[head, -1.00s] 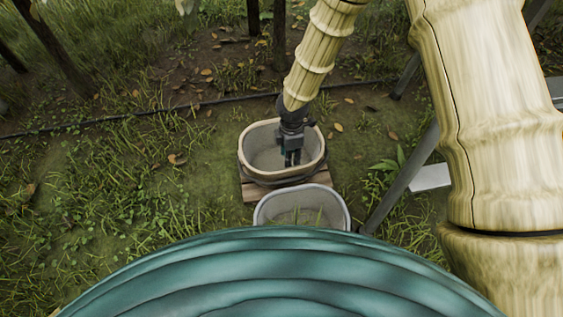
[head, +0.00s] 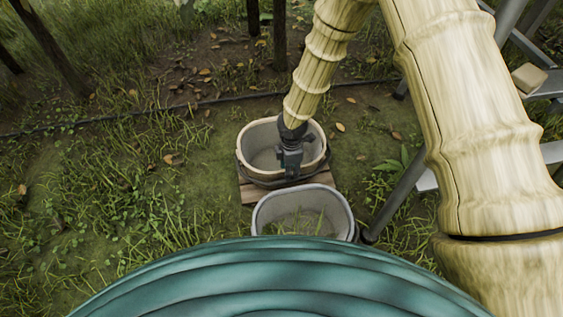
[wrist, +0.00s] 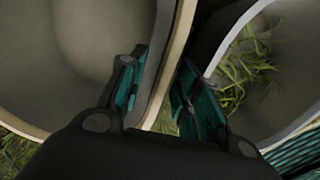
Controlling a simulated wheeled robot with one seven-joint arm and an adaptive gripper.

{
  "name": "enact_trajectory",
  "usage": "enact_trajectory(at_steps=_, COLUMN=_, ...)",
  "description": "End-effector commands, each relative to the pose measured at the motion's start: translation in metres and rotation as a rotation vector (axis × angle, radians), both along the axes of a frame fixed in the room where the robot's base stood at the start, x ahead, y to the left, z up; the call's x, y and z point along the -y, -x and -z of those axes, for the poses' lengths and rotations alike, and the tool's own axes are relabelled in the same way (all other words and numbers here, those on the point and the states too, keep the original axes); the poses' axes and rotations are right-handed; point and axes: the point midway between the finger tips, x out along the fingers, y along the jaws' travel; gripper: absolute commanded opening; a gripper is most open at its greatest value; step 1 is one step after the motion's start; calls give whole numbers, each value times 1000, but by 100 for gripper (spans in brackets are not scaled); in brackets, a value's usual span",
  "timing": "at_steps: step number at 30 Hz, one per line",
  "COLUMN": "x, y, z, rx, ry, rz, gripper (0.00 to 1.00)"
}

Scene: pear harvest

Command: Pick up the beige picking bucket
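The beige picking bucket (head: 248,142) stands upright on a wooden slatted base, oval, with a pale rim and empty as far as I can see. My gripper (head: 290,171) points down at its near side. In the wrist view the fingers of my gripper (wrist: 161,62) are apart. The beige bucket's rim (wrist: 168,78) runs between them, with the left finger on its inner side and the right finger outside. A gap shows beside the rim, so the fingers are not closed on it. The gripper hides part of the near wall in the head view.
A grey bucket (head: 262,209) stands close in front of the beige one, with grass showing inside; its rim is near my right finger in the wrist view. A ladder (head: 395,200) stands at the right. A dark hose crosses behind. Grass at the left is open.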

Motion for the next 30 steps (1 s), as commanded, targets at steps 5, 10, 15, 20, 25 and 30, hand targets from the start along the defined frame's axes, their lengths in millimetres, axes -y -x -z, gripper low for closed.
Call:
enact_trajectory(at_steps=5, x=0, y=0, z=8, rx=0, ry=0, rz=0, gripper=33)
enact_trajectory(at_steps=10, x=0, y=0, z=7, rx=0, ry=0, rz=0, gripper=29)
enact_trajectory(at_steps=15, x=0, y=0, z=7, rx=0, ry=0, rz=0, gripper=0)
enact_trajectory(at_steps=20, x=0, y=0, z=7, rx=0, ry=0, rz=0, gripper=0)
enact_trajectory(at_steps=25, x=0, y=0, z=7, rx=1, ry=0, rz=0, gripper=0)
enact_trajectory(at_steps=30, x=0, y=0, z=7, rx=0, ry=0, rz=0, gripper=0)
